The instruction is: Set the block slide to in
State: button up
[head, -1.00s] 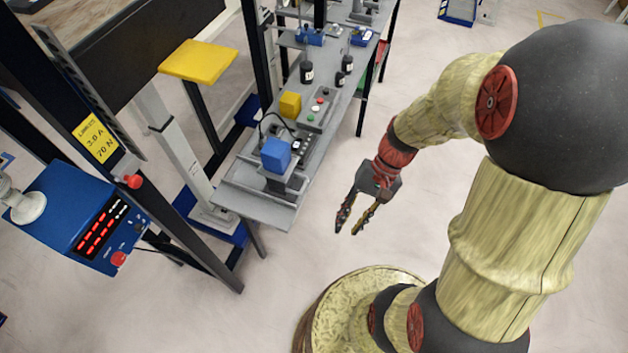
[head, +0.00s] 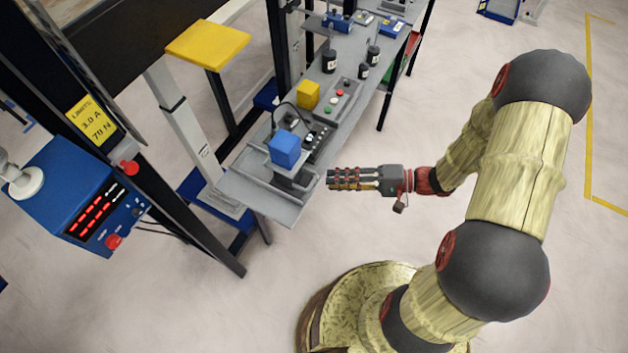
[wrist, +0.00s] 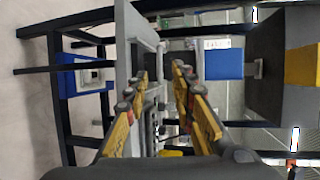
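A blue block (head: 285,149) sits on a grey slide mount (head: 293,180) near the close end of the bench. The blue block also shows in the wrist view (wrist: 224,64), right of my fingers. My gripper (head: 329,179) is just right of the bench edge in the head view, pointing left toward the block and apart from it. In the wrist view my gripper (wrist: 160,74) has its two fingers spread with nothing held between them. The slide's rails are too small to read clearly.
The grey bench (head: 262,202) also carries a yellow block (head: 308,95), a button panel (head: 340,97) and dark bottles. A yellow-topped stool (head: 208,44) stands behind it. A blue control box (head: 75,207) is at left.

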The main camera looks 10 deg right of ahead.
aim_at(313, 182)
jog(key=shift+b+x, duration=0.75)
jog(key=shift+x, duration=2.85)
jog(key=shift+s, duration=0.1)
grip_shut()
jog(key=shift+f, duration=0.1)
jog(key=shift+f, duration=0.1)
